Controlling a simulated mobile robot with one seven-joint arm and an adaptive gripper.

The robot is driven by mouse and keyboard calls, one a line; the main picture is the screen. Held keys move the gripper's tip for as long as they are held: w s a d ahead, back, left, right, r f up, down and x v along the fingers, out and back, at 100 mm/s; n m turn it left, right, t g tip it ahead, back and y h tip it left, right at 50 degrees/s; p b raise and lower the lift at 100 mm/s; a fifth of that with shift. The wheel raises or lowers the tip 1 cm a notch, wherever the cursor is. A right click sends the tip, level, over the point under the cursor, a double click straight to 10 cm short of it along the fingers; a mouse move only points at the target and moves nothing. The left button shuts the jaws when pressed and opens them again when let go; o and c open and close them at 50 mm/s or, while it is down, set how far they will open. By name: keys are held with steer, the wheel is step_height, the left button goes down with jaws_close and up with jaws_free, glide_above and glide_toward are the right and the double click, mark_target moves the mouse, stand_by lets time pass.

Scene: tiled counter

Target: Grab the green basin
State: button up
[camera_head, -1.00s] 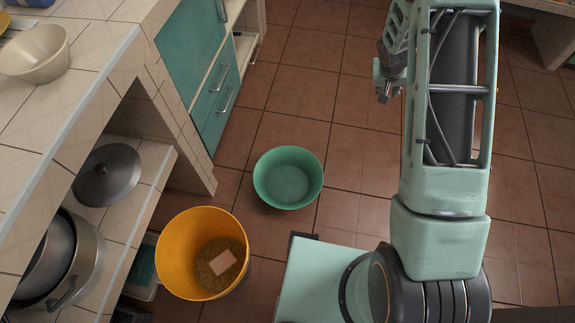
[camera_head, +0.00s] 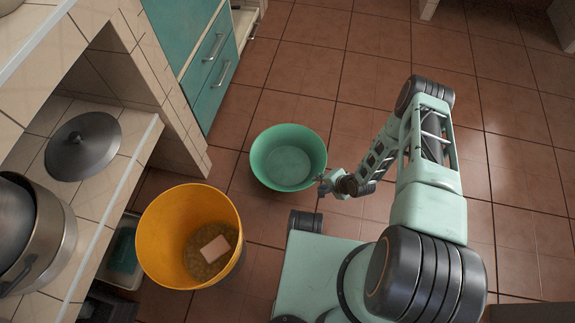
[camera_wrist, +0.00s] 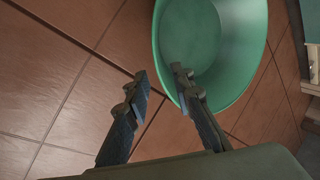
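The green basin (camera_head: 288,157) stands upright on the tiled floor, empty, in the middle of the head view. It also fills the upper right of the wrist view (camera_wrist: 235,45). My gripper (camera_head: 325,184) is just right of the basin's lower right rim in the head view. In the wrist view my gripper (camera_wrist: 160,74) is open, its two dark fingers apart. The right finger overlaps the basin's interior and the left finger shows over bare floor, with the near rim passing between them in the picture. I cannot tell whether either finger touches the basin.
A yellow bucket (camera_head: 158,229) holding a pale block (camera_head: 215,249) stands to the lower left of the basin. A tiled counter with a lower shelf (camera_head: 131,158), a lid (camera_head: 83,147) and pots (camera_head: 60,246) lies left. Teal drawers (camera_head: 211,90) stand behind. Floor to the right is clear.

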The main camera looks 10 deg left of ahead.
mark_target(309, 182)
steer(key=shift+b+x, duration=2.45)
steer(key=shift+x, duration=3)
steer(key=shift+w+f, duration=0.1)
steer(key=shift+f, duration=0.15)
steer(key=shift+d, duration=0.1)
jaws_close()
